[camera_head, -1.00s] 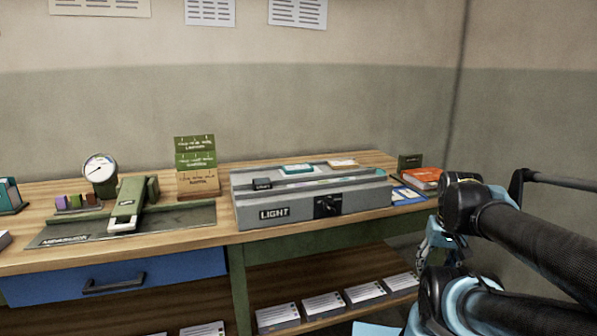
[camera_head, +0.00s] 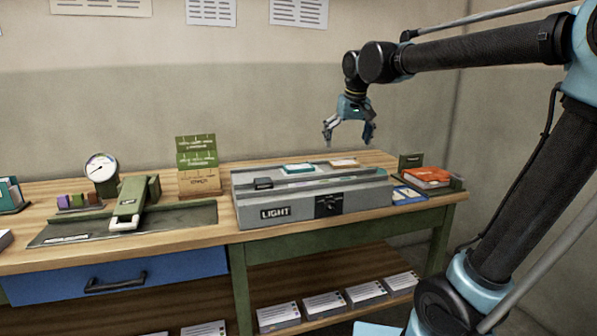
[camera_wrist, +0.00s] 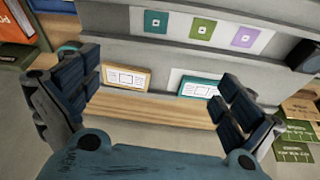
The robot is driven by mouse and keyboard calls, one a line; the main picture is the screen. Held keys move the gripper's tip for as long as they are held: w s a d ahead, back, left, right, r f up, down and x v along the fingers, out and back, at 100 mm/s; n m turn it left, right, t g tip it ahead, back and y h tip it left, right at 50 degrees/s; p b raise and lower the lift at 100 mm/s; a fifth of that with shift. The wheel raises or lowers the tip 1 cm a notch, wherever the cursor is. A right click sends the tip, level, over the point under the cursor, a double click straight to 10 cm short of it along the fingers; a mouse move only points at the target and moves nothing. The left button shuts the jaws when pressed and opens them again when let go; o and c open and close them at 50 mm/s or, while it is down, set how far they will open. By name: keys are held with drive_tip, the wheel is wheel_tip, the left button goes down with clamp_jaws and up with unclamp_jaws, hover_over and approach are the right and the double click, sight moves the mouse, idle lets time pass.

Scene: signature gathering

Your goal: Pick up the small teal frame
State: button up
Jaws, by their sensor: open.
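The small teal frame (camera_head: 298,169) lies on the back ledge of the grey light box (camera_head: 262,217), left of a tan-edged frame (camera_head: 343,162). In the wrist view the teal frame (camera_wrist: 200,88) is right of centre, beside the right finger, which covers part of it. The tan frame (camera_wrist: 126,77) is left of it. My gripper (camera_head: 349,138) is open and empty, raised above the back right of the light box. In the wrist view my gripper (camera_wrist: 155,105) has its fingers spread wide to either side.
A gauge (camera_head: 101,169) and a green press stand at the left. Green and tan cards (camera_head: 197,152) stand left of the light box. Orange books (camera_head: 427,176) and a blue card (camera_head: 405,194) are at its right. Bare wood shows behind the light box.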

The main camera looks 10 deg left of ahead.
drive_tip(key=w+a+r+n, duration=0.15)
drive_tip(key=a+r, duration=0.25)
drive_tip(key=a, duration=1)
hover_over(299, 166)
drive_tip(key=s+d, duration=0.1)
drive_tip(key=s, duration=0.2)
drive_tip(key=shift+y, duration=0.4)
wheel_tip(299, 166, down, 11)
drive_tip(key=shift+w+d+r, duration=0.1)
drive_tip(key=shift+d+r, duration=0.05)
drive_tip(key=shift+w+x, duration=0.2)
drive_tip(key=shift+x, duration=2.4)
drive_tip(key=shift+d, duration=0.1)
drive_tip(key=c, duration=0.8)
